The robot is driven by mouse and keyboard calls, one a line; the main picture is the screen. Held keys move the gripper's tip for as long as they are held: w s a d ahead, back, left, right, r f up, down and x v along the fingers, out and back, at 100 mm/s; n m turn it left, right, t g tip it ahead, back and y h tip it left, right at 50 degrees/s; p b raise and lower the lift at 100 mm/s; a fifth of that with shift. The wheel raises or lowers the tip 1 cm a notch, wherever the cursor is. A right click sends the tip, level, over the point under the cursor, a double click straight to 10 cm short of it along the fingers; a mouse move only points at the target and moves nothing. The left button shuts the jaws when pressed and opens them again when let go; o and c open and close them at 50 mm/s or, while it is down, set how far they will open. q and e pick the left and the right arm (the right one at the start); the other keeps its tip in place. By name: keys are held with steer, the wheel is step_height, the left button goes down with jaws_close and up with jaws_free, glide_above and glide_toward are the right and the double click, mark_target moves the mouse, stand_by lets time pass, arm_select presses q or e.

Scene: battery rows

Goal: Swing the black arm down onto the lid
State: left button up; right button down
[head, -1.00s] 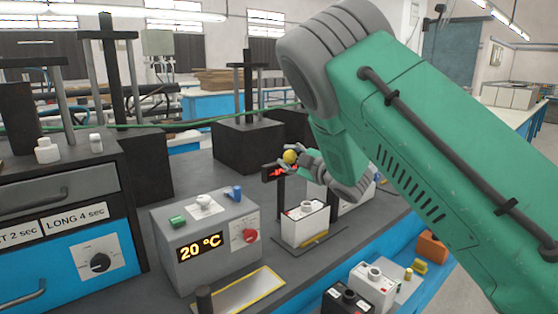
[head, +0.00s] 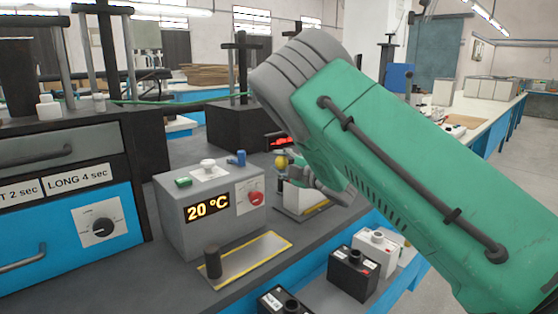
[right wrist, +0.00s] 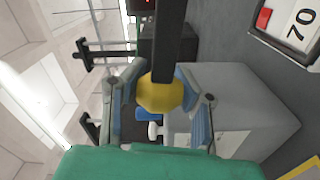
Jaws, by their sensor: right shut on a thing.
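My right gripper (head: 286,164) reaches over the bench from the right. It is shut on the round yellow knob (head: 281,161). In the right wrist view the knob (right wrist: 160,93) sits between the two fingers of the gripper (right wrist: 163,100), at the end of the black arm (right wrist: 170,40), which runs to the top edge. In the head view the black arm is mostly hidden. My left gripper is not in view.
A grey box with a 20 °C display (head: 208,207) stands left of the battery. In front lies a yellow-edged plate (head: 240,262) with a black cylinder. More batteries (head: 353,272) stand at the lower right. A small red display (head: 279,142) is behind my gripper.

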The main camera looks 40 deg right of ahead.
step_height(320, 180, down, 4)
steer(key=shift+s+a+r+b, duration=0.15)
steer(key=shift+b, duration=0.6)
steer(key=shift+f, duration=0.2)
steer(key=c, duration=1.1)
jaws_free()
steer(key=shift+s, duration=0.1)
steer(key=shift+r, duration=0.15)
steer(key=shift+r, duration=0.1)
steer(key=s, duration=0.4)
steer(key=s+d, duration=0.1)
steer(key=s, duration=0.6)
steer(key=shift+s+d, duration=0.15)
steer(key=shift+s, duration=0.25)
